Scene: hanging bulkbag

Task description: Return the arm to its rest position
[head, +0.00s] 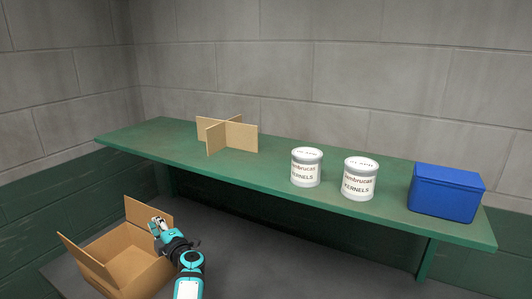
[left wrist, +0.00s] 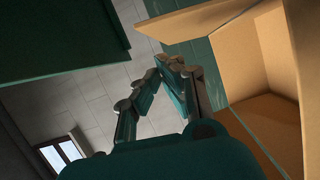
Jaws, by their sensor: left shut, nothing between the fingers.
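My left gripper (head: 157,222) is shut and empty beside the right side of an open cardboard box (head: 125,262), at the lower left of the head view. In the left wrist view the gripper's fingers (left wrist: 160,62) come together at their tips, with nothing between them. The box shows there on the right (left wrist: 270,100), with its flaps standing open. Only part of the box's inside is visible. My right gripper is not in view.
A green shelf (head: 290,205) runs along the grey block wall above the box. It carries a cardboard divider (head: 232,136), two white cans (head: 306,168) (head: 359,180) and a blue bin (head: 446,192). The dark surface (head: 300,265) right of my arm is clear.

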